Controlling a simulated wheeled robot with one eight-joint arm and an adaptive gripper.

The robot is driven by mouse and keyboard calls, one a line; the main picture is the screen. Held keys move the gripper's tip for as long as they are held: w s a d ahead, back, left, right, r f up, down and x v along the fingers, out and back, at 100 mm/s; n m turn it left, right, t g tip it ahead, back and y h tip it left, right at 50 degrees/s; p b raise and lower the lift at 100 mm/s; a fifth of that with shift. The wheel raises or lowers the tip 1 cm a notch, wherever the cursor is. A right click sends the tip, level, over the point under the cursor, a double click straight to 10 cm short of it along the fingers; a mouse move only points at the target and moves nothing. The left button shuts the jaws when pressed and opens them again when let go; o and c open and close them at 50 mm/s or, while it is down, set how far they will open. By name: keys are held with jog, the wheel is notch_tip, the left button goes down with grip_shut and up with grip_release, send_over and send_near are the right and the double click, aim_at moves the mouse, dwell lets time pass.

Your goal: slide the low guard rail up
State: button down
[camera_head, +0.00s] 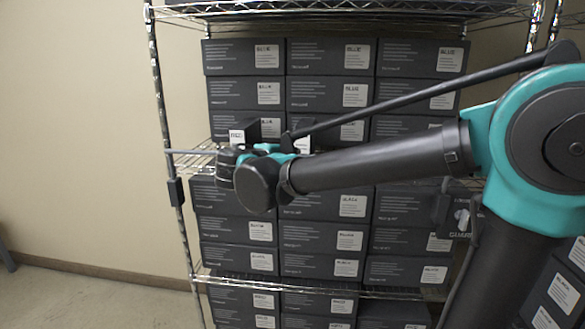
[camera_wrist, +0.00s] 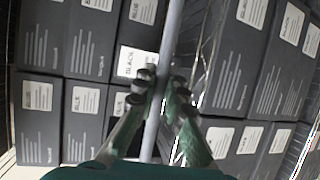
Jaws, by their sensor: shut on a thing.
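The guard rail is a thin grey bar. In the head view its left part (camera_head: 190,151) runs level across the front of the shelf, near mid-height; my arm hides the rest. In the wrist view the rail (camera_wrist: 173,30) runs lengthwise through the picture and passes between my fingers. My gripper (camera_wrist: 160,88) is shut on the rail, with one finger on each side of it. In the head view my gripper (camera_head: 232,156) is at the shelf front, left of centre, partly hidden by my own wrist.
A wire shelf rack holds stacked dark boxes (camera_head: 240,93) with white labels, close behind the rail. A black bracket (camera_head: 176,191) sits on the left post, below the rail; another dark bracket (camera_head: 440,210) shows at right. The floor at left (camera_head: 90,300) is clear.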

jog(key=shift+a+r, duration=0.1)
jog(key=shift+r, duration=0.15)
jog(key=c, duration=1.6)
grip_release()
jog(key=shift+o, duration=0.2)
jog(key=shift+s, duration=0.15)
jog(key=v, duration=1.1)
jog(key=shift+s+a, duration=0.2)
jog(key=shift+s, duration=0.15)
